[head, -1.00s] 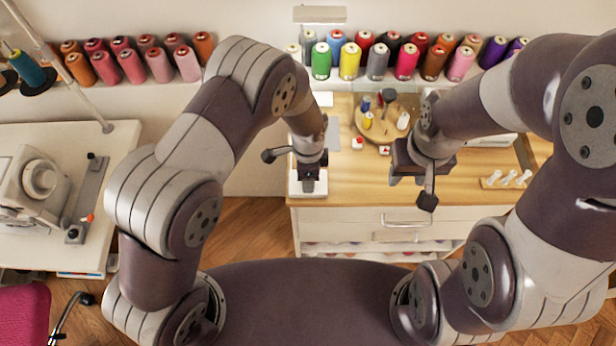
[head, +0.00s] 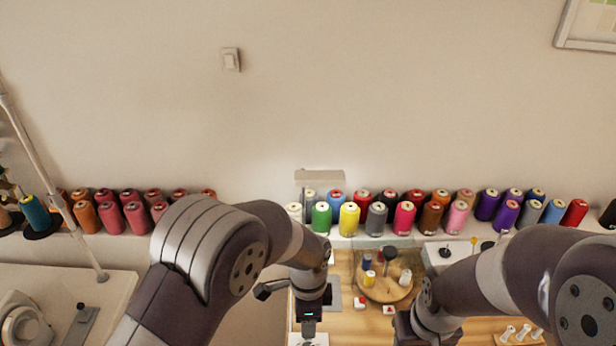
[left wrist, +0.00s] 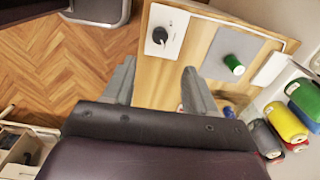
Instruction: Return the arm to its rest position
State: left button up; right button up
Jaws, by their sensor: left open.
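My left gripper (head: 309,322) hangs above the left end of the wooden table (head: 345,270) in the head view. In the left wrist view its two fingers (left wrist: 158,82) stand apart with nothing between them. They show over the tabletop edge and the herringbone floor (left wrist: 60,50). My right gripper (head: 408,328) is at the bottom of the head view, partly cut off by the frame edge. Its fingers are hidden. Both arms are bent at the elbow, left and right of the table.
A row of thread spools (head: 349,218) stands on the wall shelf behind the table. A round wooden holder (head: 385,288) with small spools is between the grippers. The left wrist view shows a white plate with a black knob (left wrist: 160,36) and a green spool (left wrist: 234,64) on a grey mat.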

pick_arm(q)
jog(key=s+a+r+n, duration=0.3)
jog(key=s+a+n, duration=0.2)
jog(key=a+n, duration=0.3)
jog(key=s+a+r+n+t, duration=0.1)
jog(key=s+a+r+n, duration=0.3)
jog(key=a+n, duration=0.5)
jog(key=shift+s+a+r+n, duration=0.3)
jog(key=shift+s+a, duration=0.4)
jog(key=shift+s, duration=0.15)
jog(key=shift+s, duration=0.1)
dwell(3.2)
